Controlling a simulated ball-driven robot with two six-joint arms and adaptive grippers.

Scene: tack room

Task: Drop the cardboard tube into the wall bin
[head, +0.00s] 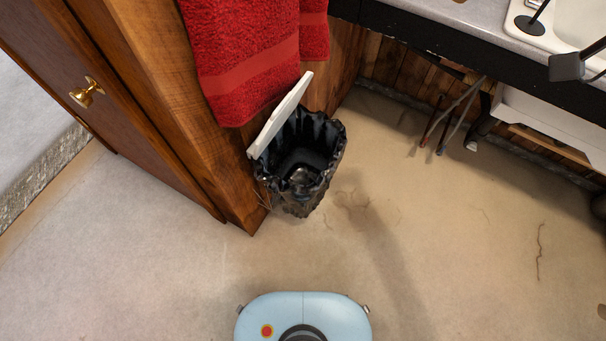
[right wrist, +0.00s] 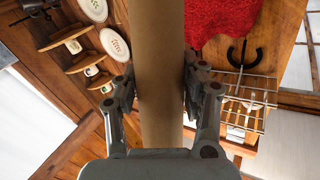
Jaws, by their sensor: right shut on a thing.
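The wall bin (head: 322,185) hangs low against the wooden cabinet side in the head view. It has a crumpled black liner, and its mouth faces up. A white panel (head: 279,115), which looks like its lid, stands tilted along its left edge. In the right wrist view the brown cardboard tube (right wrist: 161,50) runs down the middle of the picture. My right gripper (right wrist: 160,88) is shut on the tube, with one finger on each side. The tube's ends are not visible. Neither gripper nor the tube shows in the head view.
Red towels (head: 245,55) hang just above the bin. A counter (head: 465,22) with a white sink (head: 580,22) is at upper right. The floor (head: 430,250) right of the bin is clear. The right wrist view shows a wire rack (right wrist: 249,103) and wooden shelves (right wrist: 62,40).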

